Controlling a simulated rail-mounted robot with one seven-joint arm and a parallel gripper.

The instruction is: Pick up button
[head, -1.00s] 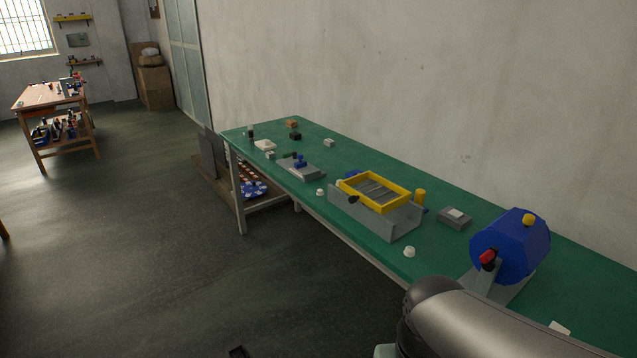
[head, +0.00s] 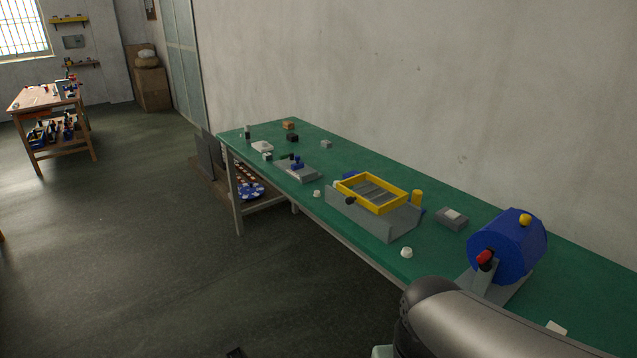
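I cannot tell for sure which thing is the button. Two small white knob-like pieces lie near the front edge of the green table: one white piece (head: 406,252) in front of the grey-and-yellow fixture, another white piece (head: 317,194) farther left. A red knob with a black part (head: 486,258) sits on the front of the blue drum (head: 512,246). My arm crosses the bottom right, in front of the table. A small dark tip (head: 236,353) at the bottom edge may be part of my gripper; its fingers cannot be made out.
The grey fixture with a yellow frame (head: 371,192) stands mid-table, a yellow cylinder (head: 417,198) beside it. A grey box (head: 452,218) lies between fixture and drum. Small blocks and a grey device (head: 298,171) are at the far end. The wall is behind; open floor is left.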

